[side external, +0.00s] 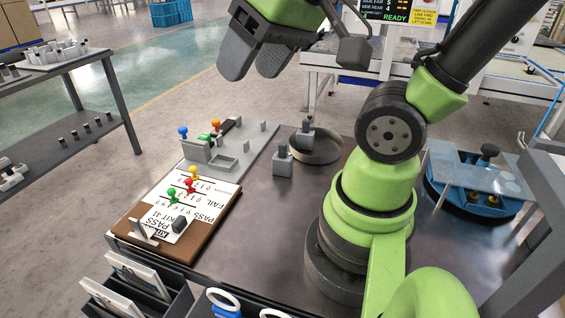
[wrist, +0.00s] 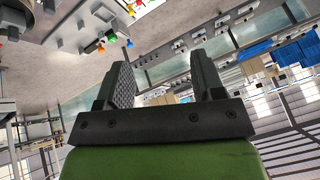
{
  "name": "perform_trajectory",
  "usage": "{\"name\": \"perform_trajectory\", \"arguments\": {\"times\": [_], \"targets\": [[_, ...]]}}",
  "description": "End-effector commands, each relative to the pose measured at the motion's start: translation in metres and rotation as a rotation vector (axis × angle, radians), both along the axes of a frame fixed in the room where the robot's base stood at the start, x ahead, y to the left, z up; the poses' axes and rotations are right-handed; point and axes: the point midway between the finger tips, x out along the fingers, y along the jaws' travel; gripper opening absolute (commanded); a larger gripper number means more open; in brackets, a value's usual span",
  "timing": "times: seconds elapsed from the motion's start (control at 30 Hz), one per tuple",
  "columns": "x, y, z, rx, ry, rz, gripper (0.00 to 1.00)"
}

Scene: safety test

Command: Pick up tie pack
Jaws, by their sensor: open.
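My gripper (side external: 254,64) is raised high above the far side of the work table (side external: 262,222), at the top of the side view. Its two dark fingers are apart with nothing between them, as the wrist view also shows (wrist: 160,72). I cannot tell for sure which thing is the tie pack. A dark elongated piece (side external: 232,125) sits at the grey fixture plate (side external: 254,153). My gripper is well clear of both.
Colored pegs stand on the brown board (side external: 200,246) and fixture. A grey block (side external: 283,163) stands near a round grey disc (side external: 318,150) bearing another block. A clear plate (side external: 470,172) covers a blue round base at right.

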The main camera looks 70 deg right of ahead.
Motion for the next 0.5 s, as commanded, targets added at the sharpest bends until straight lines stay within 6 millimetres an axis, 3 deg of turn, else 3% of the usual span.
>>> {"name": "perform_trajectory", "arguments": {"times": [0.1, 0.23, 0.37, 0.5], "targets": [[0.027, -0.033, -0.018, -0.098, 0.113, 0.024, 0.62], [0.049, -0.076, -0.046, -0.179, 0.235, 0.084, 0.62], [0.058, -0.122, -0.083, -0.217, 0.358, 0.166, 0.62], [0.054, -0.163, -0.125, -0.217, 0.458, 0.260, 0.62]]}}
